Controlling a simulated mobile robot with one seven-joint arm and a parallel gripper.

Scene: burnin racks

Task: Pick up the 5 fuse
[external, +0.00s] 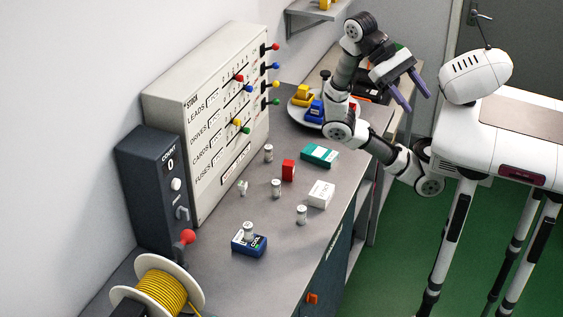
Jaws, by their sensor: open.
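Several small pale cylinders that look like fuses are on the grey bench in the external view. One fuse (268,153) stands near the panel, one fuse (276,188) stands mid-bench, and one fuse (301,215) stands nearer the front edge. Another fuse (248,231) stands upright on a blue box (249,245). Their markings are too small to read, so I cannot tell which is the 5 fuse.
A red block (288,171), a green box (319,155), a white box (321,194) and a small pale piece (242,187) lie among the fuses. A stock panel (207,125) and a dark counter box (153,195) line the wall. A wire spool (185,300) stands in front.

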